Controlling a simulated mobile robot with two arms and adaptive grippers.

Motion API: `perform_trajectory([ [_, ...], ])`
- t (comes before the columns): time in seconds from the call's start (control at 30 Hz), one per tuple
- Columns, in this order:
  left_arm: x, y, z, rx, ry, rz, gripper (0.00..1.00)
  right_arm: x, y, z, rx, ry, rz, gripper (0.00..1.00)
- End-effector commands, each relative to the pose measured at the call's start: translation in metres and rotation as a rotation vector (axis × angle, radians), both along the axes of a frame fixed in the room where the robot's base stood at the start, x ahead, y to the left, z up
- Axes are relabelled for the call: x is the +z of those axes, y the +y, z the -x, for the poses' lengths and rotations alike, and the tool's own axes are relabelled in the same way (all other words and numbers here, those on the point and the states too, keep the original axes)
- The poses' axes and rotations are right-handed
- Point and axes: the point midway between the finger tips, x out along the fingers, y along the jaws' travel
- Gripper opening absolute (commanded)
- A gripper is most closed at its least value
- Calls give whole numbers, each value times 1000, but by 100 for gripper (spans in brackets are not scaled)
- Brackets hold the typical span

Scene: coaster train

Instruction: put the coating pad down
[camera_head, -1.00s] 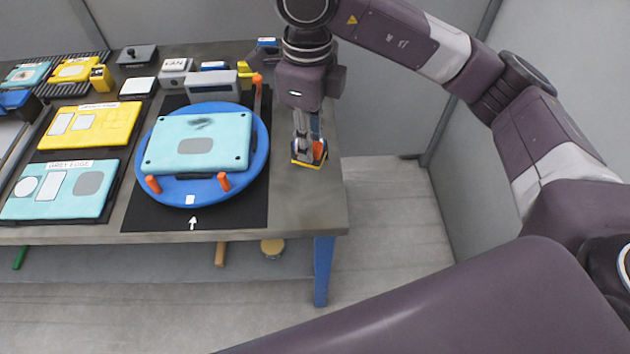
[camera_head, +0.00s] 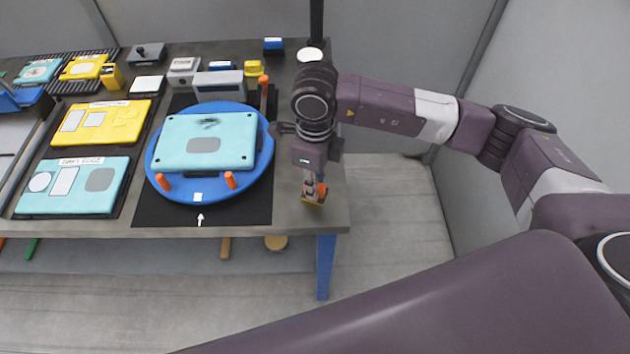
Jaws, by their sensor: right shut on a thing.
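My right gripper (camera_head: 315,188) points down over the right end of the workbench, near its front corner. It is shut on a small pad with an orange body and a yellow edge (camera_head: 314,201), seemingly the coating pad. The pad is at or just above the bench top; I cannot tell if it touches. The fingers partly hide it. To its left, a light-blue panel (camera_head: 206,141) with a dark smudge lies on the round blue turntable (camera_head: 198,191). My left gripper is not in view.
Orange pegs (camera_head: 230,180) stand on the turntable. A grey block (camera_head: 219,86), a yellow block (camera_head: 253,68), a blue block (camera_head: 273,46) and a white disc (camera_head: 310,55) are at the back. Yellow (camera_head: 107,122) and light-blue (camera_head: 72,186) panels lie left. The bench corner (camera_head: 335,222) is bare.

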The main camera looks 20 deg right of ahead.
Motion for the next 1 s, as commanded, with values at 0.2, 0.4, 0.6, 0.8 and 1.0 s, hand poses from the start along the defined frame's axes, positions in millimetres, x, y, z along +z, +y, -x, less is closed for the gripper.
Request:
perform_trajectory([
  [0.2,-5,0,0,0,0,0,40,-4,0,0,0,-1,-1,0],
  [0.4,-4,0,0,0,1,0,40,-2,0,0,0,1,-1,36],
  [0.6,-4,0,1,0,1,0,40,-2,0,0,0,1,-1,36],
  [0.8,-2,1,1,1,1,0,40,5,1,-1,0,-3,-2,36],
  [1.0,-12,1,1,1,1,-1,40,44,1,-2,1,-7,-2,36],
])
